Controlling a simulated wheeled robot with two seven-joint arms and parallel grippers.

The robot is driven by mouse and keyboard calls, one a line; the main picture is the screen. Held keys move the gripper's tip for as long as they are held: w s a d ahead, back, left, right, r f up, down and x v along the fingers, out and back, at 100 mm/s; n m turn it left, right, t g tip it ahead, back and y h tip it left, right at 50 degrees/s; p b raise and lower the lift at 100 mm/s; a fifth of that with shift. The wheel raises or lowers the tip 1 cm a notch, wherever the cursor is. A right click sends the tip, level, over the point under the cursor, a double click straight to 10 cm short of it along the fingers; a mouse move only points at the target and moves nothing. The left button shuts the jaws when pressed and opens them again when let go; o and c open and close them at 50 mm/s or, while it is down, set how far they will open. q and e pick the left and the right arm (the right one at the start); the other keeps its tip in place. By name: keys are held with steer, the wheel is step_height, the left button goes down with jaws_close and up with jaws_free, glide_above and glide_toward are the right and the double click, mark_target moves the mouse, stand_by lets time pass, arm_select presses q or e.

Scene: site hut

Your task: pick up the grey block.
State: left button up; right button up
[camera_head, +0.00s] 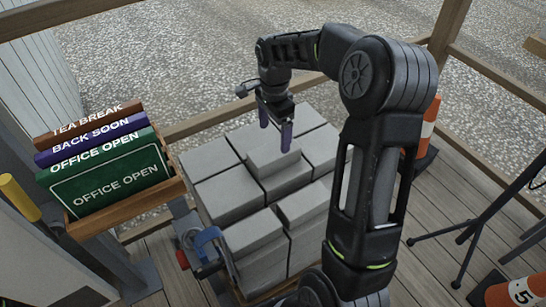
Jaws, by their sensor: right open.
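Several grey blocks are stacked on a pallet in the middle of the view. One grey block (270,160) sits higher than those around it, near the middle of the stack. My right gripper (275,136) is over the far part of this block, with its two purple fingers pointing down. The fingers are apart with nothing held between them. The near finger overlaps the block in the picture; I cannot tell whether it touches. My left gripper is not in view.
A wooden rack (120,208) with signs stands left of the stack. A blue clamp-like tool (207,240) lies by its near left side. Traffic cones (428,128) and a black tripod (470,232) stand on the right. Wooden rails (490,78) border the decking.

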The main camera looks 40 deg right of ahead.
mark_target(274, 150)
steer(key=shift+f+b, duration=0.3)
steer(key=shift+f, duration=1.05)
steer(key=shift+d+f+b, duration=0.1)
steer(key=shift+f+b, duration=0.65)
steer(key=shift+f, duration=1.9)
steer(key=shift+c, duration=0.6)
jaws_close()
steer(key=shift+w+r, duration=0.1)
steer(key=shift+r, duration=0.05)
